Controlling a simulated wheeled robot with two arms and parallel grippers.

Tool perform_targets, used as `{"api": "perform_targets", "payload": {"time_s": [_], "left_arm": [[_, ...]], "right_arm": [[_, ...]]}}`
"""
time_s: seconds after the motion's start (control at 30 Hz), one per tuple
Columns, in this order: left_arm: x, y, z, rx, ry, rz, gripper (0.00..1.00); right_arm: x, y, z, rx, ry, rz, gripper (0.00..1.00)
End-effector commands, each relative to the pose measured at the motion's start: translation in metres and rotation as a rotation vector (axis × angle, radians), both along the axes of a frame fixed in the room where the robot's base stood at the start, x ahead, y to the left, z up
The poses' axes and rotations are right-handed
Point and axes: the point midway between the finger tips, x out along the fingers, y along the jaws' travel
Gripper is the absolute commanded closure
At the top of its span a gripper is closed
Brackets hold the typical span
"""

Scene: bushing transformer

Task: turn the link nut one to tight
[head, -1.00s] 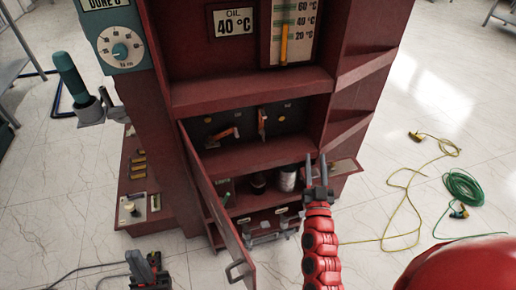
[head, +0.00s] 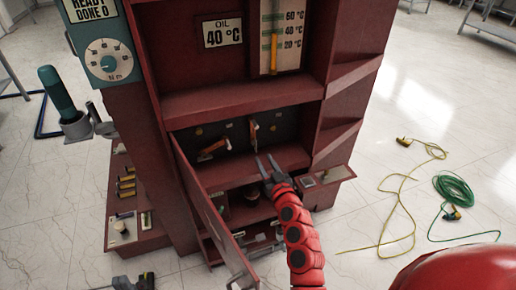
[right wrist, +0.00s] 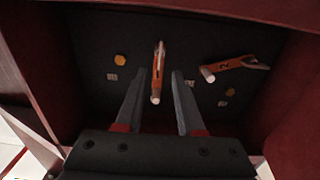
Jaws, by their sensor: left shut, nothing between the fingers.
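In the head view, two orange links sit on the dark back panel of the cabinet's middle compartment. One link (head: 252,132) stands upright; the other (head: 214,147) is tilted. In the right wrist view the tilted link (right wrist: 235,66) carries a 2, and the upright link (right wrist: 158,72) shows nearly edge-on. A yellow hex nut (right wrist: 120,60) is beside the upright link; another small yellow nut (right wrist: 230,92) is below the tilted one. My right gripper (head: 266,161) is open and empty at the compartment mouth, its fingers apart before the upright link. My left gripper (head: 134,283) is shut, low left, partly cut off.
The open cabinet door (head: 213,212) hangs left of my right arm. The compartment's shelf edge (head: 245,172) and side walls bound the space. A torque dial (head: 109,60) and a teal-handled tool (head: 58,95) are at left. Cables (head: 462,188) lie on the floor at right.

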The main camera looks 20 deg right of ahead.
Motion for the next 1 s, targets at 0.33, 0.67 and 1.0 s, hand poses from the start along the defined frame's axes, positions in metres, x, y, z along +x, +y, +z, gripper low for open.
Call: {"api": "perform_targets", "payload": {"time_s": [0.33,0.67,1.0], "left_arm": [[0.0,0.0,0.0,0.0,0.0,0.0,1.0],[0.0,0.0,-0.001,0.0,0.0,0.0,1.0],[0.0,0.0,-0.001,0.0,0.0,0.0,1.0]], "right_arm": [[0.058,0.002,-0.001,-0.001,0.001,0.001,0.62],[0.068,0.002,0.0,-0.001,0.0,-0.002,0.62],[0.068,0.002,0.0,-0.001,0.0,-0.002,1.0]]}}
